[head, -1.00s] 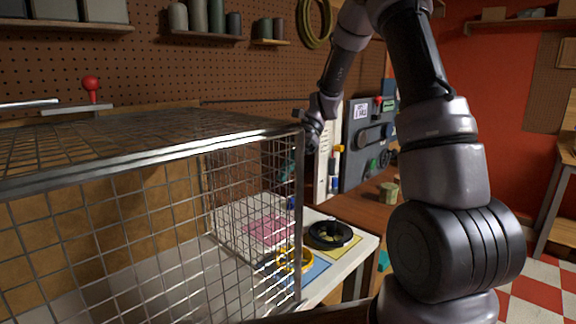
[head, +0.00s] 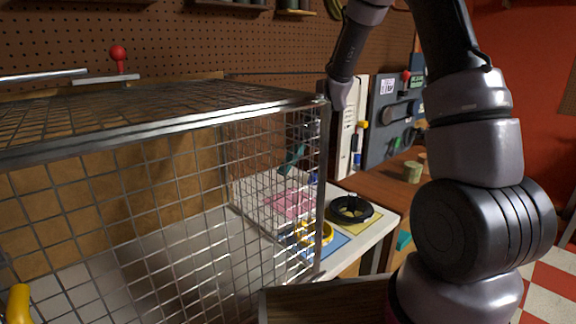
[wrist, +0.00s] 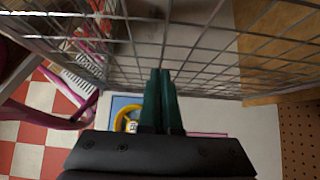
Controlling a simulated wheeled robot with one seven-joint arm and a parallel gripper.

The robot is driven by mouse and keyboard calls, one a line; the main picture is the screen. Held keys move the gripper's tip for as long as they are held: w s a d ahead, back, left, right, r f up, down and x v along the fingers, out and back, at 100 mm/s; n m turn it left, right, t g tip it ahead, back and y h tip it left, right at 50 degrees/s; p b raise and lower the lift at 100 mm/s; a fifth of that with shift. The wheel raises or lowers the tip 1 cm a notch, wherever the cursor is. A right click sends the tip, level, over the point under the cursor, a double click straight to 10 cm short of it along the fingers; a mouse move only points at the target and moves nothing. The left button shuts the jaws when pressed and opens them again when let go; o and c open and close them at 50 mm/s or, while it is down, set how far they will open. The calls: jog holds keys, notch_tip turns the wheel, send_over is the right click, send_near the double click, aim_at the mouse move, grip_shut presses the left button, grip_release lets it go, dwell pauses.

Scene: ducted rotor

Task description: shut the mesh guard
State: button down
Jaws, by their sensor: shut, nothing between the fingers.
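The mesh guard (head: 170,146) is a wire cage with a metal frame, filling the left and middle of the head view. Its mesh also spans the top of the wrist view (wrist: 215,30). My gripper (head: 290,158) shows as teal fingers seen through the mesh near the cage's right end. In the wrist view my gripper (wrist: 161,75) is shut and empty, its tips close to the mesh wires. I cannot tell whether they touch. A yellow handle-like part (head: 18,303) shows at the lower left, in front of the mesh. The corner post partly hides my wrist.
A white table (head: 384,228) to the right holds a black ring (head: 350,210) on a yellow mat and a yellow ring (head: 316,234) on a blue mat. A red knob (head: 118,53) stands behind the cage. A wooden edge (head: 325,302) lies at the front.

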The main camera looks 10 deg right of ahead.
jog(key=s+a, duration=0.9)
jog(key=a, duration=0.4)
jog(key=s+a, duration=0.9)
jog(key=a, duration=0.5)
jog(key=s+a, duration=0.9)
jog(key=a, duration=0.5)
jog(key=shift+s, duration=0.4)
